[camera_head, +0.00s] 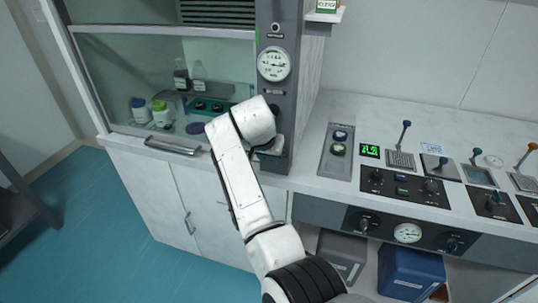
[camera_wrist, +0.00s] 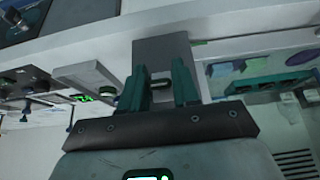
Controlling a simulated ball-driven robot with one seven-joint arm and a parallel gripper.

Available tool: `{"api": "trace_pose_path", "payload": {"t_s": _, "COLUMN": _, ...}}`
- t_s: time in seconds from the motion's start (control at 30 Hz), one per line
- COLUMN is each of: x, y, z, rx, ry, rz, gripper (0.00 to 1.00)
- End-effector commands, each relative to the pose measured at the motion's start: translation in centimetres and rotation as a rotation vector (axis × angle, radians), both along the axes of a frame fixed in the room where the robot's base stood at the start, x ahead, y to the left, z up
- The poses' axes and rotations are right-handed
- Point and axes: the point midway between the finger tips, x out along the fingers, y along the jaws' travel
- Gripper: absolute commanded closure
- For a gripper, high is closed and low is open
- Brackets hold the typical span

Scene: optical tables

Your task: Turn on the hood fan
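The fume hood (camera_head: 225,62) stands at the left with its glass sash partly raised. Its grey control column (camera_head: 278,95) carries a round dial gauge (camera_head: 274,63) and a small round fitting (camera_head: 276,28) above it. My gripper (camera_wrist: 162,88) is at the lower part of this column, largely hidden behind my white wrist in the head view. In the wrist view its two teal fingers stand apart, pointing at the grey column face (camera_wrist: 162,50). I see nothing clearly held between them. Any fan switch behind the gripper is hidden.
Bottles (camera_head: 160,113) and a teal rack (camera_head: 212,106) stand inside the hood. A bench (camera_head: 330,186) to the right carries a grey two-button panel (camera_head: 338,150), a green display (camera_head: 369,150) and several levers.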

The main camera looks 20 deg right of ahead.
Motion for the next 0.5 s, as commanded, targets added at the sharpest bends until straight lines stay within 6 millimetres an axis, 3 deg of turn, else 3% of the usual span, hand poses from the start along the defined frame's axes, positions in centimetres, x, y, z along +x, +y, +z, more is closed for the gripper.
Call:
{"api": "trace_pose_path", "payload": {"t_s": 0.2, "x": 0.02, "y": -0.04, "z": 0.08, "rx": -0.001, "ry": -0.002, "rz": -0.001, "gripper": 0.49}}
{"api": "trace_pose_path", "payload": {"t_s": 0.5, "x": -0.08, "y": 0.08, "z": 0.52, "rx": -0.003, "ry": -0.004, "rz": -0.001, "gripper": 0.49}}
